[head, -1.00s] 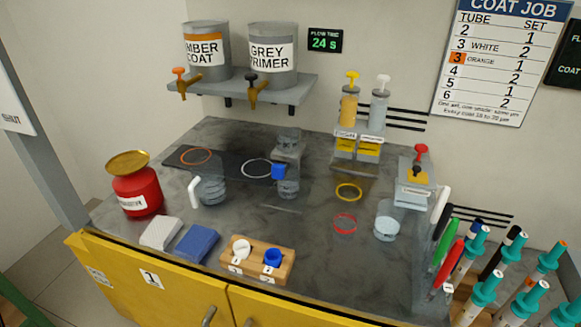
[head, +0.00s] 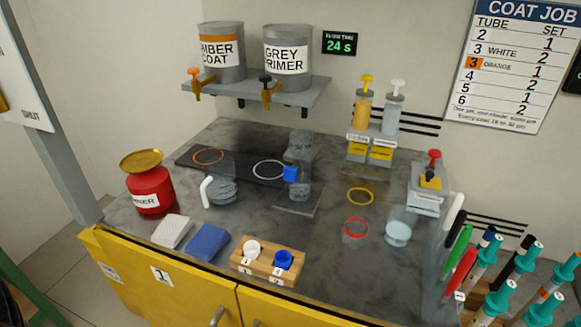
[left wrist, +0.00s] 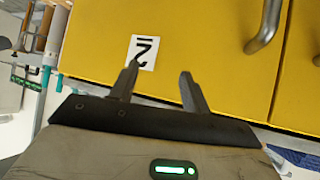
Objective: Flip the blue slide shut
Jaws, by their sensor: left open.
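The blue slide (head: 291,173) is a small blue block on the side of a clear two-part glass vessel (head: 300,150) standing mid-counter. It sticks out to the left of the vessel's middle. I cannot tell from this view whether the slide is open or shut. My left gripper (left wrist: 158,72) shows in the left wrist view. It is open and empty, in front of the yellow cabinet door, away from the slide. Neither gripper shows clearly in the head view, and my right gripper is not seen.
A clear jar with a white handle (head: 221,191) stands left of the vessel. A wooden block (head: 267,267) with white and blue cups sits at the front edge. A red can (head: 149,190) is at left. A shelf (head: 258,93) with two tanks overhangs the back.

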